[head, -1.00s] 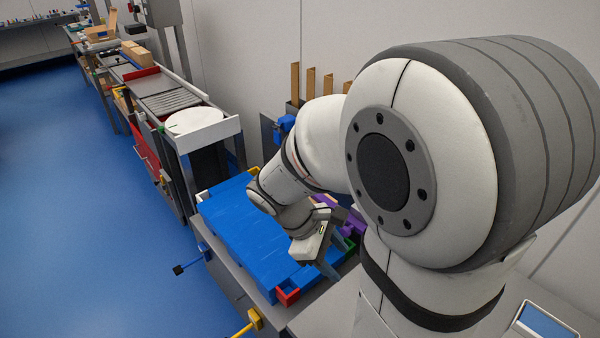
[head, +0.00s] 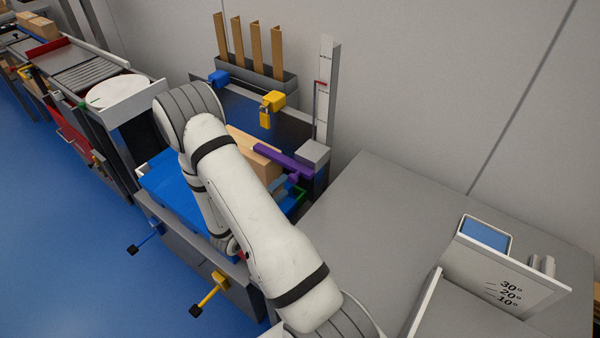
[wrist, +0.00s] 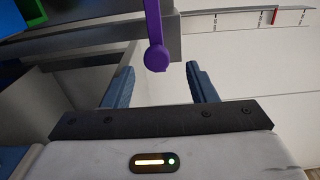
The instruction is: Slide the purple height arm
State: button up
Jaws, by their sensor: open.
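The purple height arm (head: 283,162) is a long bar in the head view, reaching from a grey block (head: 313,153) at the foot of an upright scale (head: 323,85) towards the wooden blocks. In the wrist view the purple arm (wrist: 153,30) comes down from the top and ends in a round tip. My gripper (wrist: 160,84) is open and empty, its two blue fingers to the left and right of that tip. The tip appears slightly beyond the fingertips, and I see no contact. In the head view my arm hides most of the gripper.
The scale carries a red marker (wrist: 275,15). A wooden block (head: 252,150) lies beside the purple arm. A yellow clamp (head: 270,105) and a blue one (head: 218,78) sit on the back panel. Yellow (head: 208,295) and blue (head: 143,243) levers stick out in front.

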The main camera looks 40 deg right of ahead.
aim_at(290, 180)
jog(key=shift+w+d+f, duration=0.1)
jog(key=shift+w+f, duration=0.05)
jog(key=shift+f, duration=0.05)
jog(key=shift+w+d, duration=0.15)
jog(key=shift+d, duration=0.2)
jog(key=p+x, duration=0.1)
jog(key=x, duration=0.5)
jog(key=shift+w+d, duration=0.1)
jog(key=shift+d, duration=0.25)
jog(key=shift+c, duration=0.3)
grip_shut()
